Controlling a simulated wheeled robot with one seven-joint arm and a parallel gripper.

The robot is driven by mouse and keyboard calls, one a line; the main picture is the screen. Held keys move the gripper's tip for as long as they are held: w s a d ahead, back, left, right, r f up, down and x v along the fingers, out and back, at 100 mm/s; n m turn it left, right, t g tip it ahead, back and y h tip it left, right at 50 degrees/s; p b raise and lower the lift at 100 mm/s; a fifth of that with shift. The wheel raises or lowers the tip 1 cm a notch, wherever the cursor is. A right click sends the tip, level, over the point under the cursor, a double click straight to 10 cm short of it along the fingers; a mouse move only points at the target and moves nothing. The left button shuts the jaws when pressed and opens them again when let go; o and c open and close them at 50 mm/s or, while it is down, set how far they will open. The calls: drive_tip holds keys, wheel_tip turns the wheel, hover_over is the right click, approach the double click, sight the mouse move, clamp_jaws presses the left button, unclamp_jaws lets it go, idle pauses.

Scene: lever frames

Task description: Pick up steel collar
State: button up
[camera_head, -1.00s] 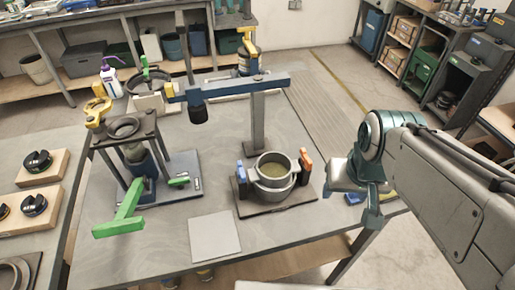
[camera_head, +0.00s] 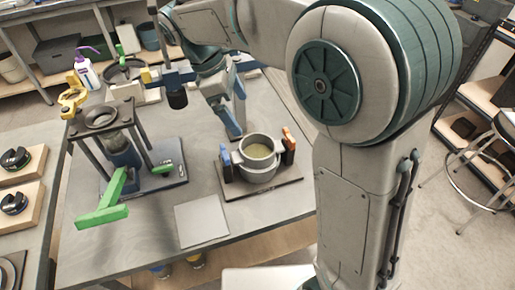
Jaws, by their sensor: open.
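A grey metal ring with side lugs (camera_head: 240,158), which looks like the steel collar, sits around the top of a round pot (camera_head: 262,176) with tan contents. The pot stands on a dark base plate (camera_head: 290,190) between a blue clip (camera_head: 225,160) and an orange clip (camera_head: 288,140). I cannot tell whether the ring and the pot are separate pieces. My gripper (camera_head: 238,118) is open, its fingers pointing down just behind and above the pot, apart from the ring as far as I can see. My arm hides part of the bench behind it.
A dark press frame (camera_head: 100,117) with a green lever (camera_head: 103,215) stands on the left. A beam with a dark hanging weight (camera_head: 177,98) is close left of my gripper. A flat grey plate (camera_head: 202,221) lies in front.

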approach(263, 154)
drive_tip(key=shift+w+d+f, duration=0.2)
drive_tip(key=shift+d+f, duration=0.25)
drive_tip(key=shift+s+x, duration=0.1)
drive_tip(key=shift+x, duration=1.25)
drive_tip(key=shift+s+x, duration=0.15)
drive_tip(key=shift+x, duration=1.2)
drive_tip(key=shift+a, duration=0.25)
drive_tip(key=c, duration=1.2)
drive_tip(key=shift+c, duration=0.5)
drive_tip(key=shift+r, duration=0.15)
